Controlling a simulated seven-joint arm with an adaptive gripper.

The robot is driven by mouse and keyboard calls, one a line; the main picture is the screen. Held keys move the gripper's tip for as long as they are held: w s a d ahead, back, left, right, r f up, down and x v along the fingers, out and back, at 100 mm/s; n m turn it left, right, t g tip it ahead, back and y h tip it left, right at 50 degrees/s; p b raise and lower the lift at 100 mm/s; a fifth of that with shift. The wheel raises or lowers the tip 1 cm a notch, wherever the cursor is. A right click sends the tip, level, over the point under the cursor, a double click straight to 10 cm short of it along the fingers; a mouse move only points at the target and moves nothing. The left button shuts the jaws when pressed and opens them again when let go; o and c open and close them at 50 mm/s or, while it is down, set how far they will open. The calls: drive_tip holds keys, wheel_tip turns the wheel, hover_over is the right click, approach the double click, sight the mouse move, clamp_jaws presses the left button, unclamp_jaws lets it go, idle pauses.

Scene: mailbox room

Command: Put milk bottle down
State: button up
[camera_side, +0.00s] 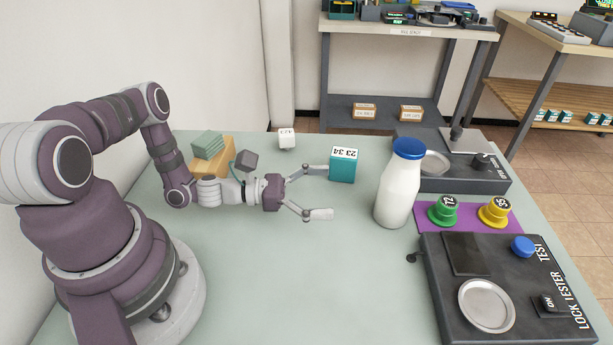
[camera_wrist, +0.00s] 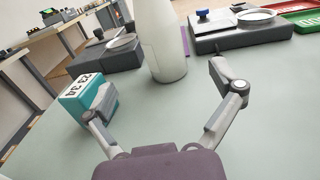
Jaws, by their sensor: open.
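The milk bottle (camera_side: 398,190) is white with a blue cap and stands upright on the pale green table (camera_side: 270,270). In the wrist view the bottle (camera_wrist: 163,45) stands ahead of my gripper, its top cut off by the frame edge. My gripper (camera_side: 318,192) is open and empty, to the left of the bottle and apart from it, with its fingers spread low over the table. In the wrist view the fingers (camera_wrist: 162,85) lie to either side of the bottle's line, and the bottle is beyond them.
A teal box marked 23-34 (camera_side: 343,168) is close to one fingertip; I cannot tell if they touch. Green (camera_side: 443,212) and yellow (camera_side: 494,211) knobs sit on a purple mat right of the bottle. The lock tester (camera_side: 500,290) is front right, another dark device (camera_side: 450,178) behind. The front middle is clear.

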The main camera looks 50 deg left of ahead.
drive_tip(key=shift+s+a+m, duration=0.1)
drive_tip(key=shift+s+m, duration=0.15)
drive_tip(key=shift+m, duration=0.05)
drive_tip(key=m+g, duration=0.2)
drive_tip(key=m, duration=0.1)
drive_tip(key=s+d+r+m+g, duration=0.1)
drive_tip(key=m+g, duration=0.2)
drive_tip(key=m, duration=0.1)
drive_tip(key=s+d+r+m+g, duration=0.1)
drive_tip(key=m+g, duration=0.1)
drive_tip(key=m, duration=0.1)
drive_tip(key=shift+d+m+g+h, duration=0.15)
drive_tip(key=shift+m+g+h, duration=0.25)
drive_tip(key=s+a+r+m+y, duration=0.3)
drive_tip(key=s+r+m+y, duration=0.2)
drive_tip(key=r+m+y, duration=0.1)
drive_tip(key=s+a+r+m+y, duration=0.4)
drive_tip(key=r+m, duration=0.4)
drive_tip(key=m, duration=0.2)
drive_tip(key=s+y, duration=0.1)
drive_tip(key=y, duration=0.1)
drive_tip(key=shift+s+a+r+y, duration=0.15)
drive_tip(key=shift+s+r+y, duration=0.15)
drive_tip(key=shift+r, duration=0.05)
